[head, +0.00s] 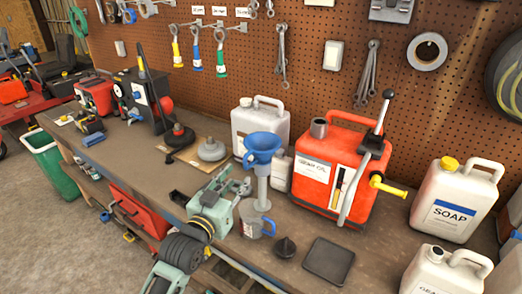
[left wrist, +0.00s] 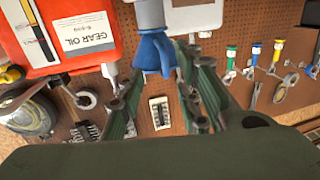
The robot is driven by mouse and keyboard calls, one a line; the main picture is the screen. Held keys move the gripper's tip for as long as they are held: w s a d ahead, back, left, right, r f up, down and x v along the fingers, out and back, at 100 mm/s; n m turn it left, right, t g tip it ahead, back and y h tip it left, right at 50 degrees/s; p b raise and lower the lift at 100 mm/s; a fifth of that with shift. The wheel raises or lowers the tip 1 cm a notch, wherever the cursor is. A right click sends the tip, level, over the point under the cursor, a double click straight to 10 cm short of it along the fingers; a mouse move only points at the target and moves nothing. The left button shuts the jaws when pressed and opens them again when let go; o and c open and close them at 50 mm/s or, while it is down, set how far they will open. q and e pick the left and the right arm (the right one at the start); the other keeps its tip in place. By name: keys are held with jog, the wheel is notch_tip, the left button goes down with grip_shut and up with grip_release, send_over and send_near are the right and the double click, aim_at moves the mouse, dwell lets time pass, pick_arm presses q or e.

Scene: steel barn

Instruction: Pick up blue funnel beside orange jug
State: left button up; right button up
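My left gripper (head: 246,188) is at the funnel's left, low beside the stem. The left wrist view is upside down; it shows the blue funnel (left wrist: 155,52) between the two spread fingers (left wrist: 160,90) near their tips, and the orange jug (left wrist: 70,25). Contact cannot be made out. My right gripper is not in view.
White jugs stand behind (head: 272,116) and at right (head: 455,212). A dark square pad (head: 328,261) and small black knob (head: 286,248) lie in front. Grey discs (head: 211,150) lie left.

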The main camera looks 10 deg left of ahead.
aim_at(245, 160)
pick_arm(q)
jog(key=shift+w+a+r+p, duration=0.15)
jog(key=shift+w+r, duration=0.15)
jog(key=shift+w, duration=0.25)
jog(key=shift+w+d+r+p, duration=0.15)
jog(key=shift+w+r, duration=0.1)
jog(key=shift+w, duration=0.3)
jog(key=shift+w+f, duration=0.1)
jog(key=shift+w, duration=0.25)
jog(key=shift+w+d+p, duration=0.1)
jog(key=shift+w+p, duration=0.4)
jog(key=shift+w, duration=0.1)
jog(key=w+p, duration=0.1)
jog(key=w, duration=0.3)
jog(key=shift+w+d+p, duration=0.1)
jog(key=shift+d+p, duration=0.1)
jog(key=shift+p, duration=0.1)
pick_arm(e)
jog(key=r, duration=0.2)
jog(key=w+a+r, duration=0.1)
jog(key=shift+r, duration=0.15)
pick_arm(q)
jog(key=shift+c, duration=0.4)
grip_shut()
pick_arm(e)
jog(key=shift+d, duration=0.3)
